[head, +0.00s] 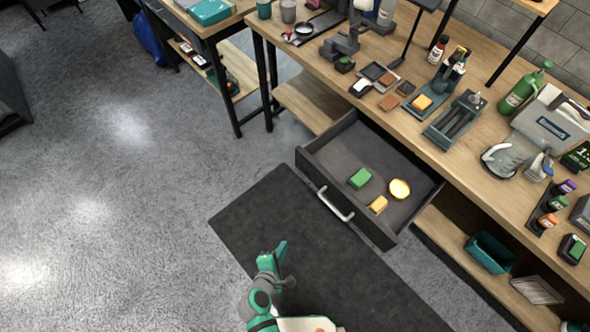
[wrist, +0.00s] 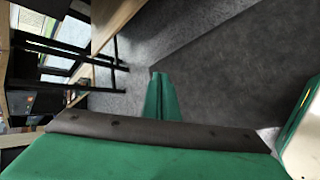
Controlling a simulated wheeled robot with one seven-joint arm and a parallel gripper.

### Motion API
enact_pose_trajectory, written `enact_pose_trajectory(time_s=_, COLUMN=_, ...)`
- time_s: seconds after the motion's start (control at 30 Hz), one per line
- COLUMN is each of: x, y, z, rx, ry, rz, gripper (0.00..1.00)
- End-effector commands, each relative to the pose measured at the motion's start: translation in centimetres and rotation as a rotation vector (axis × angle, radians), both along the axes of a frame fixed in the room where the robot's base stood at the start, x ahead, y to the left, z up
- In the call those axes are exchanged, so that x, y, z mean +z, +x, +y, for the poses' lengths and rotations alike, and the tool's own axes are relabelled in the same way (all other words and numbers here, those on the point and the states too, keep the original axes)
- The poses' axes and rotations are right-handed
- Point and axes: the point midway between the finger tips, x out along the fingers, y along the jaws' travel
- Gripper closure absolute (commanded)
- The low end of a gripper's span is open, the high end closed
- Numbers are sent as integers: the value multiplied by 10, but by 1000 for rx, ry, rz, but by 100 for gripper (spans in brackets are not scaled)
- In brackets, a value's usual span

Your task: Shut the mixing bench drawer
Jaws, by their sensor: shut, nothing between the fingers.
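The mixing bench drawer (head: 331,160) is dark grey and stands pulled out from the wooden bench (head: 408,118) in the head view. Its silver bar handle (head: 335,204) is on the front panel. A green sponge (head: 360,178), an orange block (head: 378,205) and a round yellow sponge (head: 399,189) lie inside. My gripper (head: 279,251) is green and shut with nothing in it. It is over the floor area in front of the drawer, below and left of the handle in the picture, apart from it. The wrist view shows the green fingers (wrist: 160,97) together, with no drawer visible there.
A dark mat (head: 262,216) lies on the floor in front of the drawer. Bottles, trays and tools crowd the bench top. A teal bin (head: 489,253) stands on the lower shelf (head: 455,243). A second table (head: 207,25) is at the upper left. The grey floor at left is clear.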

Motion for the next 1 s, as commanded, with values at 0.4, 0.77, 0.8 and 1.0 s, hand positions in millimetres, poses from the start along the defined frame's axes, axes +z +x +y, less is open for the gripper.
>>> enact_pose_trajectory(time_s=0.4, x=75, y=110, z=27, rx=80, ry=-889, rz=78, gripper=100)
enact_pose_trajectory(time_s=0.77, x=149, y=133, z=57, rx=-39, ry=-1225, rz=105, gripper=100)
enact_pose_trajectory(time_s=0.8, x=151, y=134, z=56, rx=-43, ry=-1231, rz=107, gripper=100)
enact_pose_trajectory(time_s=1.0, x=151, y=147, z=39, rx=-48, ry=-1233, rz=109, gripper=100)
